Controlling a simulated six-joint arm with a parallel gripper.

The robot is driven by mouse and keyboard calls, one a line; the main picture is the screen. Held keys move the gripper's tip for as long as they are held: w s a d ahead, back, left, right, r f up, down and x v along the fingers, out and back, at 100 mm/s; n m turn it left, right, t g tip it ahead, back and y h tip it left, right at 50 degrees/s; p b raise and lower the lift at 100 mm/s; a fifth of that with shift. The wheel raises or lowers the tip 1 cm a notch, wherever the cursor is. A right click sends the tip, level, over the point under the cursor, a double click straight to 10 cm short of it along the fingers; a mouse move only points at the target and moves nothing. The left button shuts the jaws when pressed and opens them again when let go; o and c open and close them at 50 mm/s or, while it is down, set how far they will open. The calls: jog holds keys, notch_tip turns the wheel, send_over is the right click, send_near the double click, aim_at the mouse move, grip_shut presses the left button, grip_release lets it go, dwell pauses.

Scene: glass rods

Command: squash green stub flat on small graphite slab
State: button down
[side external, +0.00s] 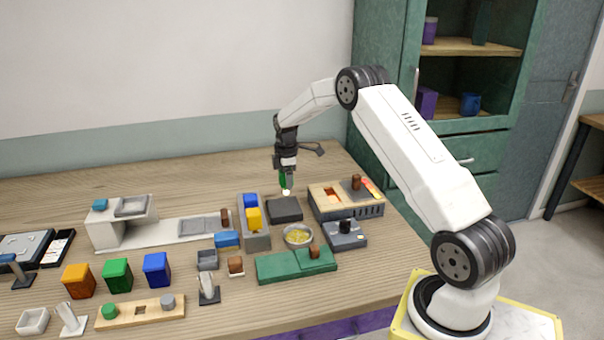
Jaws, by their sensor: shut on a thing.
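The green stub (283,181) is held upright in my gripper (284,174), which is shut on its upper part. Its lower tip glows pale yellow-white. The small graphite slab (285,214) is a dark square block on the table, just below the stub. The glowing tip appears near the slab's back edge in the picture. From this one view I cannot tell whether the tip touches the slab or hangs above it.
A grey holder with blue and yellow blocks (253,219) stands left of the slab. A wooden-topped box (330,201) stands close on its right. A round dish of yellow bits (298,236) and a green block (284,267) lie in front. The table behind is clear.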

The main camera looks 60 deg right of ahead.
aim_at(285, 189)
jog(key=shift+w+a+f, duration=0.15)
jog(key=shift+w+f, duration=0.1)
jog(key=shift+w, duration=0.15)
jog(key=shift+f, duration=0.1)
jog(key=shift+f, duration=1.55)
jog(key=shift+f, duration=0.4)
dwell(0.5)
jog(key=shift+r, duration=3.05)
